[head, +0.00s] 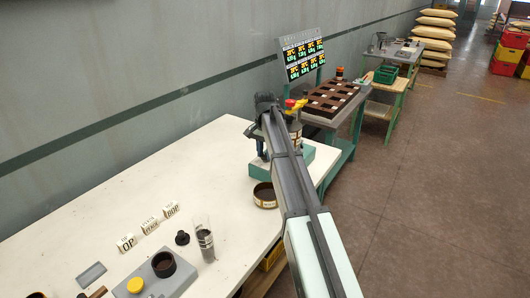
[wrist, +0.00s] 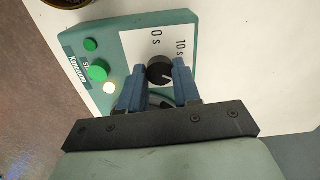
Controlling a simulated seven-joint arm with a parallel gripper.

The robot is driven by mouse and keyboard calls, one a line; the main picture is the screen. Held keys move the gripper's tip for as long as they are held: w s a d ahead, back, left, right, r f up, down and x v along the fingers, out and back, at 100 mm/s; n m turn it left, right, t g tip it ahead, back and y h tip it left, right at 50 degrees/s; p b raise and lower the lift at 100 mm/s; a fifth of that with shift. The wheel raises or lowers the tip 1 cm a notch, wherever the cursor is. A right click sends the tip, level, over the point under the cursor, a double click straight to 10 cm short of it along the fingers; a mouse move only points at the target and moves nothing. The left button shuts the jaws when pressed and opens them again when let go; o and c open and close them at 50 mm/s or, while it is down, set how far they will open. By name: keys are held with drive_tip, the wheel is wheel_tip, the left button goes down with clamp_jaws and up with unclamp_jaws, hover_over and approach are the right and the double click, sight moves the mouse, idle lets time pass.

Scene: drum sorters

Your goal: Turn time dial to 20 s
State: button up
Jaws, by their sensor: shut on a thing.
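The time dial (wrist: 158,71) is a round black knob on a white face of a teal machine (wrist: 118,37). In the wrist view "0 s" and "10 s" are printed beside the knob; a 20 s mark does not show. My gripper (wrist: 158,80) has its two blue fingers on either side of the knob and is shut on it. A small light mark shows on the knob, but its exact setting is hard to read. In the head view my arm covers much of the teal machine (head: 318,160) and hides the dial.
The machine has two green buttons (wrist: 97,71) and a glowing lamp (wrist: 110,87). A round dark bowl (head: 264,195) stands near it on the white table (head: 100,190). Letter blocks (head: 150,226), a glass cylinder (head: 204,240) and a grey device (head: 160,282) stand nearer.

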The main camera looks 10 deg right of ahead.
sight(265, 155)
idle(0.4)
drive_tip(key=o, duration=1.1)
drive_tip(key=shift+c, duration=0.2)
wheel_tip(265, 155, up, 14)
drive_tip(key=shift+f, duration=0.1)
